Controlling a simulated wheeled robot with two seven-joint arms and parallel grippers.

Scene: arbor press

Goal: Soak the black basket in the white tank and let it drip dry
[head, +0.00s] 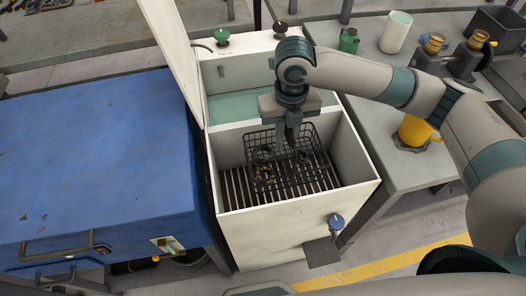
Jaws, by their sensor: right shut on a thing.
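The black basket (269,175) is a wire basket with small brass-coloured parts in it. It is inside the front compartment of the white tank (262,236), over the dark slatted rack (234,191); whether it touches the slats I cannot tell. My right gripper (291,148) points down over the basket and is shut on it, and the exact grip is partly hidden by the gripper. The tank's back compartment holds greenish liquid (232,108). Its white lid (172,45) stands raised at the left. My left gripper is not in view.
A blue cabinet (95,160) stands close at the left. A blue knob (336,221) sticks out of the tank's front.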

